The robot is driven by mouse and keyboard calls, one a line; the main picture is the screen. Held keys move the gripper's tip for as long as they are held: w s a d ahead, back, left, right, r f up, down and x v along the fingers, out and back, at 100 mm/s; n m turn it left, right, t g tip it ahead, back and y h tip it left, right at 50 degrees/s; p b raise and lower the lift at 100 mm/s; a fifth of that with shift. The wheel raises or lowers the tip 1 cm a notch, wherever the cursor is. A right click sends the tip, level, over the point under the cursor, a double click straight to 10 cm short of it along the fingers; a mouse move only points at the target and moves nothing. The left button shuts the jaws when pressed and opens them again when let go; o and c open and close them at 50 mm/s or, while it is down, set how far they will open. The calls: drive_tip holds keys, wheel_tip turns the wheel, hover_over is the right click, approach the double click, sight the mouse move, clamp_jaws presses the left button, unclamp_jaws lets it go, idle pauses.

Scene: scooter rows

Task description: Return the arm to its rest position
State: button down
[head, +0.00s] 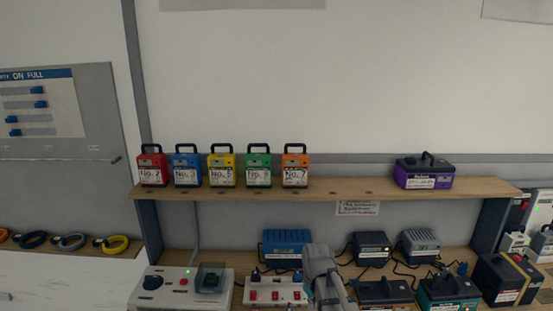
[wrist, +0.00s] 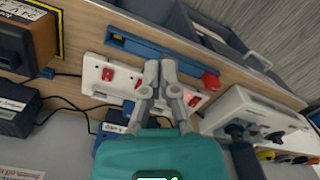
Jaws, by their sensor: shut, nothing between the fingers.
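My gripper (wrist: 160,68) shows in the wrist view with its two grey fingers together and nothing between them. Its fingers show in front of a white power strip (wrist: 113,78) with red switches; whether they touch it I cannot tell. In the head view a grey part of my arm rises at the bottom centre, in front of the lower shelf, beside the same power strip (head: 268,293). The fingertips cannot be made out clearly there.
The upper shelf (head: 330,189) holds several coloured numbered battery packs and a purple one (head: 424,178). Below stand a blue unit (head: 286,247), grey chargers (head: 371,248), dark batteries with cables, and a white control box (head: 180,288).

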drive_tip(key=s+d+m, duration=0.5)
drive_tip(key=s+d, duration=0.1)
drive_tip(key=s, duration=0.2)
drive_tip(key=shift+s+m, duration=0.3)
drive_tip(key=shift+s, duration=0.1)
idle(0.5)
